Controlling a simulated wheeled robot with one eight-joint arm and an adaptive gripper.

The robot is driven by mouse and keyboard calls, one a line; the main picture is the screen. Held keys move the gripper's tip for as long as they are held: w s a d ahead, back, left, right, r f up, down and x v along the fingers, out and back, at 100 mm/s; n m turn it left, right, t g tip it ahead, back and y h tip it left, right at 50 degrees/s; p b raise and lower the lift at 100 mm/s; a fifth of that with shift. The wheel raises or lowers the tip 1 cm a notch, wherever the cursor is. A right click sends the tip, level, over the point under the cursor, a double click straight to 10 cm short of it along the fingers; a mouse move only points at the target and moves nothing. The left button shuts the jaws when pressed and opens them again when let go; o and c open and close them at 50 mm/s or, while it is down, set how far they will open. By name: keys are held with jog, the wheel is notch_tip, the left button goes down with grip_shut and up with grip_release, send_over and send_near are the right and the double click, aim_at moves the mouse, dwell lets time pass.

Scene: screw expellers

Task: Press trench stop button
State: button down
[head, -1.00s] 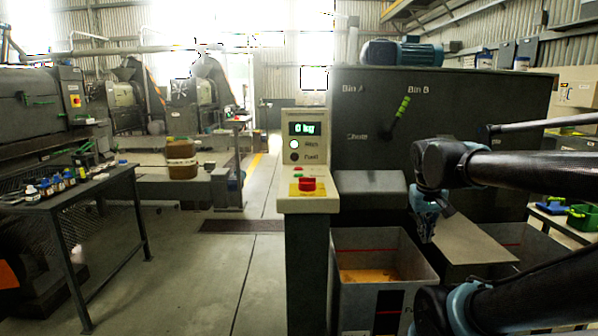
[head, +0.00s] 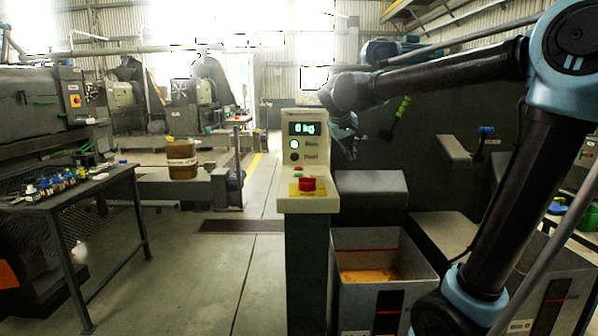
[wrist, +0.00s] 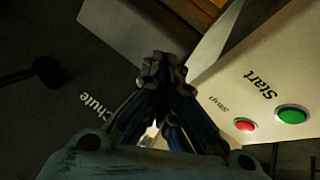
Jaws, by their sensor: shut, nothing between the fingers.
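A pale console (head: 307,204) stands in mid-view with a large red button on a yellow plate (head: 307,186). Small green and red buttons sit just above it. In the wrist view, a pale panel carries a green button (wrist: 292,114) by the word "Start" and a smaller red button (wrist: 245,125) by a word that looks like "Stop". I see no "trench" label. My gripper (head: 350,155) is just right of the console's upright display panel, above the slanted chute cover. In the wrist view my gripper (wrist: 163,65) is shut and empty, apart from the red button.
A dark machine body (head: 395,155) stands behind my arm. Metal bins, one with orange material (head: 368,275), stand below. A dark table (head: 70,195) with small bottles is at left. The floor left of the console (head: 225,265) is clear.

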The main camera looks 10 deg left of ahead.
notch_tip(320, 180, up, 5)
jog(key=n+t+y, duration=0.1)
jog(key=n+t, duration=0.1)
send_over(299, 169)
jog(key=w+a, duration=0.1)
jog(key=a, duration=0.1)
jog(key=shift+w+d+r, duration=0.15)
jog(key=shift+d+r, duration=0.05)
jog(key=shift+d, duration=0.05)
jog(key=shift+f, duration=0.15)
jog(key=shift+f, duration=4.25)
jog(key=shift+f, duration=0.15)
jog(key=shift+f, duration=0.2)
jog(key=shift+f, duration=0.45)
jog(key=shift+r, duration=0.85)
